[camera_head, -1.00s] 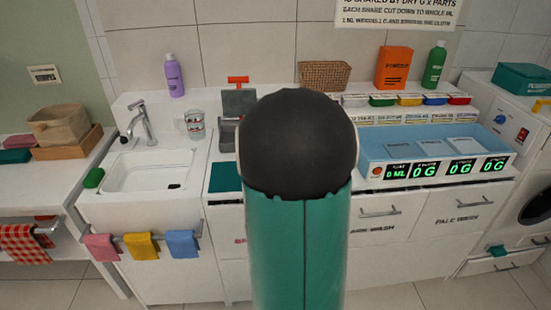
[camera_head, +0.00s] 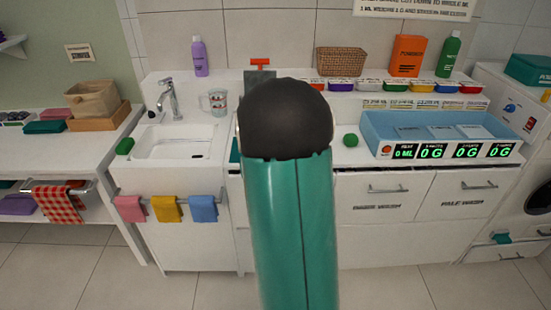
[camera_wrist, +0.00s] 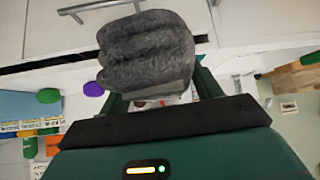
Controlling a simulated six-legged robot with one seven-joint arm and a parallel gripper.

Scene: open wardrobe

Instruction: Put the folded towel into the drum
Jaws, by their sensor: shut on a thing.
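A grey, thick folded towel (camera_wrist: 148,50) fills the upper middle of the wrist view. My gripper (camera_wrist: 160,92) is shut on it, with green fingers on either side of its lower part. In the head view my own green arm with its black cap stands in the middle, and neither gripper nor towel shows there. At the right edge of the head view is a white washing machine (camera_head: 515,108). Part of its dark round door (camera_head: 539,199) shows, cut off by the frame, so I cannot tell whether it is open or see inside the drum.
A counter holds a sink (camera_head: 175,143), a blue tray (camera_head: 385,128) with digital readouts, a wicker basket (camera_head: 341,61), an orange box (camera_head: 407,55) and bottles. Coloured cloths hang on the front rail. A bench (camera_head: 85,150) stands left. The tiled floor in front looks clear.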

